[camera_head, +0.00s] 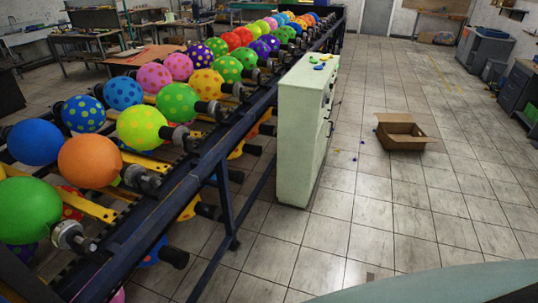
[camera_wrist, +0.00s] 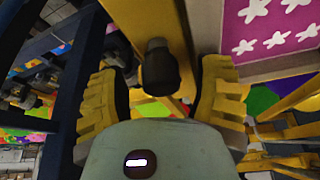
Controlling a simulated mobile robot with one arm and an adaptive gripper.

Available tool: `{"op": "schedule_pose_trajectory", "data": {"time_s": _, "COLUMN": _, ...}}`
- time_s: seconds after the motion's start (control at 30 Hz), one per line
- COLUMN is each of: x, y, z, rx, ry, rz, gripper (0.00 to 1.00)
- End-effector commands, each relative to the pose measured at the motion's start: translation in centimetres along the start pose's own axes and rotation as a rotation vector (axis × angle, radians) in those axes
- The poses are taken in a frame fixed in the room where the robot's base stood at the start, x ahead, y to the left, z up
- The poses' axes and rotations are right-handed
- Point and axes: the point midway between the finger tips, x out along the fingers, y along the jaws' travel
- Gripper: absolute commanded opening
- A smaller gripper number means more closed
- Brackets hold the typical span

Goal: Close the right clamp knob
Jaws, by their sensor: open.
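In the wrist view, a black knob (camera_wrist: 160,70) with a rounded end sticks out in front of a yellow bar (camera_wrist: 141,22). My gripper (camera_wrist: 163,84) is open, with one ridged yellow finger to the left of the knob and one to the right. The knob lies between the fingers in this view, with gaps on both sides. I cannot tell its depth relative to the fingertips. A magenta panel with white stars (camera_wrist: 270,25) is at the upper right. The head view does not show my gripper, and I cannot pick out this knob there.
In the head view, a long dark-blue rack (camera_head: 190,175) carries rows of coloured balloons on black-ended holders. A pale green cabinet (camera_head: 303,135) stands beside it. An open cardboard box (camera_head: 402,141) lies on the tiled floor at right. Floor around the box is mostly free.

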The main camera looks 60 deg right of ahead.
Motion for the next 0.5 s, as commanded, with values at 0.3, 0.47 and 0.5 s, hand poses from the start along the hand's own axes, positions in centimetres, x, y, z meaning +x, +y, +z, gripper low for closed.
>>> {"op": "schedule_pose_trajectory", "data": {"time_s": 0.3, "x": -0.05, "y": -0.07, "z": 0.03, "rx": -0.001, "ry": 0.0, "rz": -0.001, "gripper": 0.52}}
{"op": "schedule_pose_trajectory", "data": {"time_s": 0.47, "x": -0.06, "y": -0.08, "z": 0.03, "rx": -0.001, "ry": 0.001, "rz": -0.001, "gripper": 0.35}}
{"op": "schedule_pose_trajectory", "data": {"time_s": 0.5, "x": -0.06, "y": -0.09, "z": 0.04, "rx": -0.002, "ry": 0.001, "rz": -0.001, "gripper": 0.31}}
